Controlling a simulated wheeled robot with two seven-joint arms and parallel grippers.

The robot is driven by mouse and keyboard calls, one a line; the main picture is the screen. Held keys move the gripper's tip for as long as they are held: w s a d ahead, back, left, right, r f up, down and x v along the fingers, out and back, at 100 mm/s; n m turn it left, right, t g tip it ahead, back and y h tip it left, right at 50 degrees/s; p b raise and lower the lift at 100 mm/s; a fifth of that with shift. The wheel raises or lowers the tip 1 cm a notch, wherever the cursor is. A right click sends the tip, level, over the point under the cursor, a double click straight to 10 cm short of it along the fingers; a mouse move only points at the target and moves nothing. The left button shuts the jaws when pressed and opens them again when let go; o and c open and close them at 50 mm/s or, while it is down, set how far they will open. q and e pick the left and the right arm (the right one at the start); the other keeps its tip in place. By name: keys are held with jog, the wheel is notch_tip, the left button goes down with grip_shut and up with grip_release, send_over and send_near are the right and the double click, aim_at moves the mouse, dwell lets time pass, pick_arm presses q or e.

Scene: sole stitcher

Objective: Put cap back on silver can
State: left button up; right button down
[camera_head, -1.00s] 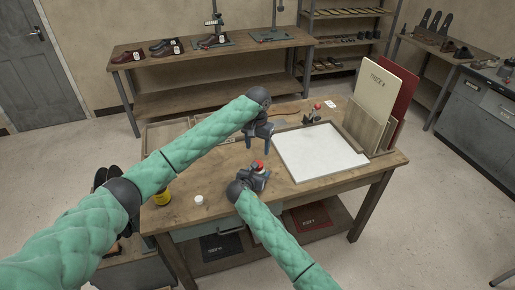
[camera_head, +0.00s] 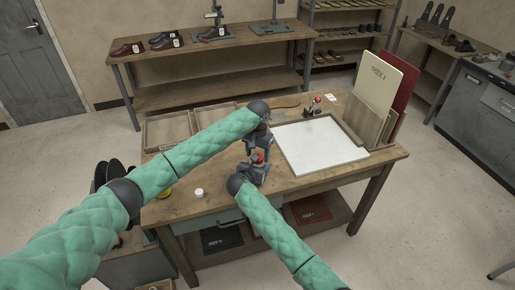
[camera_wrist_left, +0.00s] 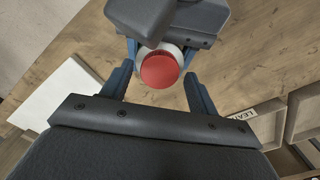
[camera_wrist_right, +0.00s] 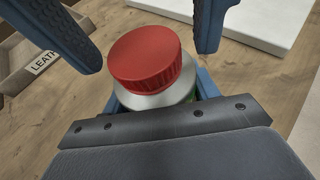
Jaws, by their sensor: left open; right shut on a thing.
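The silver can (camera_wrist_right: 160,98) is upright in my right gripper (camera_head: 255,172), which is shut on its body. The red cap (camera_wrist_right: 145,58) sits on top of the can; I cannot tell whether it is fully seated. The cap also shows in the left wrist view (camera_wrist_left: 160,71) and the head view (camera_head: 257,157). My left gripper (camera_wrist_left: 158,88) is open just above the can. Its fingers are on either side of the cap with gaps visible. The can's lower part is hidden by my right gripper.
The wooden table (camera_head: 215,205) holds a small white round piece (camera_head: 199,192), a yellow item (camera_head: 165,193) partly behind my left arm, and trays (camera_head: 165,130) at the left. A white cutting board (camera_head: 318,148) lies right; upright boards (camera_head: 385,85) stand at the back right.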

pick_arm(q)
jog(key=shift+f, duration=0.15)
jog(key=c, duration=1)
jog(key=o, duration=1.1)
jog(key=shift+o, duration=0.2)
notch_tip(320, 180, up, 12)
jog(key=shift+w, duration=0.1)
